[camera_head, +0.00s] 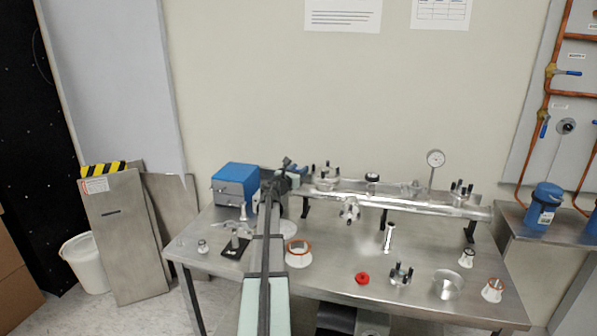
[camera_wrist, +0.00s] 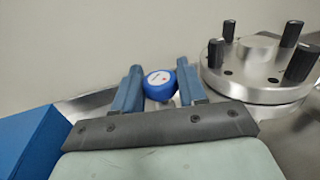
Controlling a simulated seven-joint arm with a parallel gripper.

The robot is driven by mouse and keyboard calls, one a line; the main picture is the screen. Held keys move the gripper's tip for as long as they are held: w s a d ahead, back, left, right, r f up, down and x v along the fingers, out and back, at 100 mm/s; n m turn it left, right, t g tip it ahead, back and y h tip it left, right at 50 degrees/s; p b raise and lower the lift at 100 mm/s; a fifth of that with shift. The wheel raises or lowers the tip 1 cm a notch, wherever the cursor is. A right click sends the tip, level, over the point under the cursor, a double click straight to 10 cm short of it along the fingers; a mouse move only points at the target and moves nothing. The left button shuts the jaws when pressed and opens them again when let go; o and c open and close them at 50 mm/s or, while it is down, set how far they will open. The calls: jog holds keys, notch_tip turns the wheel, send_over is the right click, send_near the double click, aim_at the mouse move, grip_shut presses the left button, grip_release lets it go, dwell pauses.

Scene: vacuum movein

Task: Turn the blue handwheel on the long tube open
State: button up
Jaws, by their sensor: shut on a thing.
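The blue handwheel (camera_wrist: 159,84) shows in the wrist view as a round blue knob with a pale top and a small red mark. My gripper (camera_wrist: 160,94) has one blue finger on each side of it and is shut on it. In the head view, my gripper (camera_head: 291,170) is at the left end of the long metal tube (camera_head: 425,205); I cannot make out the handwheel there. My arm crosses the front of the bench and hides part of it.
A round metal flange with several black knobs (camera_wrist: 258,72) stands close to the right of my gripper. A blue box (camera_head: 235,184) is to its left. A pressure gauge (camera_head: 435,158) rises behind the tube.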

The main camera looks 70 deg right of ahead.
jog(key=shift+n+t, duration=1.6)
jog(key=shift+t, duration=0.9)
jog(key=shift+n+t, duration=0.3)
jog(key=shift+t, duration=0.2)
jog(key=o, duration=0.9)
jog(key=shift+a, duration=0.1)
jog(key=shift+s+a, duration=0.25)
jog(key=shift+a, duration=2)
jog(key=shift+s+a, duration=0.3)
jog(key=shift+a, duration=1.95)
jog(key=shift+s+a, duration=0.25)
jog(key=shift+a, duration=2)
jog(key=shift+w, duration=0.1)
